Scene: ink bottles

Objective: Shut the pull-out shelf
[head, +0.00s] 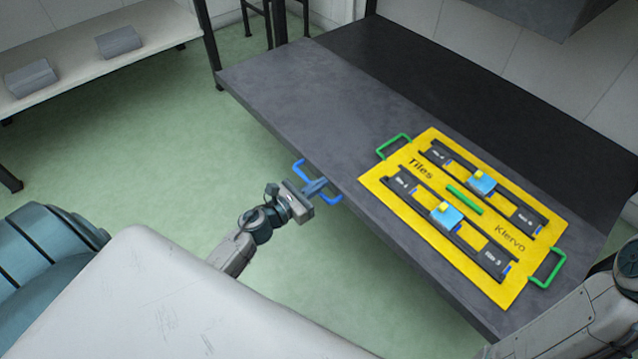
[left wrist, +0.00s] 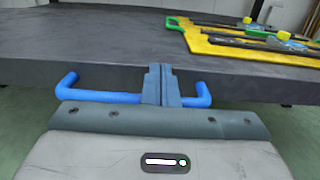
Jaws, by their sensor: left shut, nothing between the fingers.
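The pull-out shelf (head: 290,98) is a grey slab that sticks out from the dark surface behind it. A blue bar handle (head: 300,168) is fixed to its front edge; it also shows in the left wrist view (left wrist: 105,97). My left gripper (head: 318,186) is at the handle, with its fingers together and nothing between them. In the left wrist view the fingers (left wrist: 161,84) cross the middle of the handle and hide part of it. I cannot tell whether they touch the shelf edge. My right gripper is not in view; only part of my right arm shows at the lower right.
A yellow board (head: 440,235) with green handles, dark rails and blue blocks lies on the shelf's right part. A white side table (head: 90,65) with grey objects stands at the upper left. Green floor (head: 130,150) is open between it and the shelf.

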